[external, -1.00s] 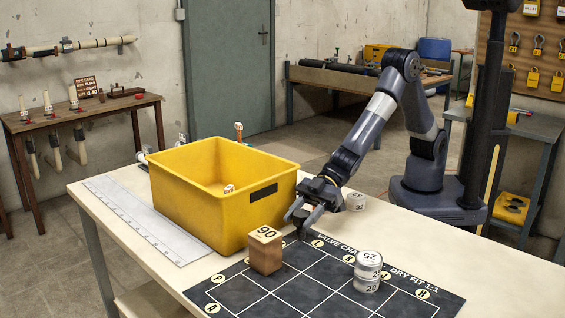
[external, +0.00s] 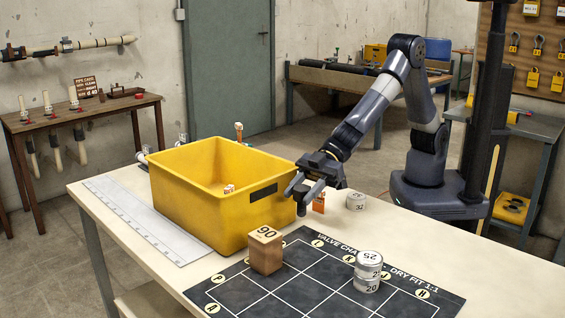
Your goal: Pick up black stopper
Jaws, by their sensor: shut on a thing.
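The black stopper (external: 301,207) is a small dark piece between the fingertips of my gripper (external: 303,191). My gripper is shut on it and holds it just above the table, close to the right end wall of the yellow bin. The fingers cover the stopper's upper part.
The yellow bin (external: 205,212) stands left of my gripper, with a small orange and white piece inside. A wooden block marked 90 (external: 266,254) and stacked white cylinders (external: 367,272) stand on the dark mat (external: 310,290).

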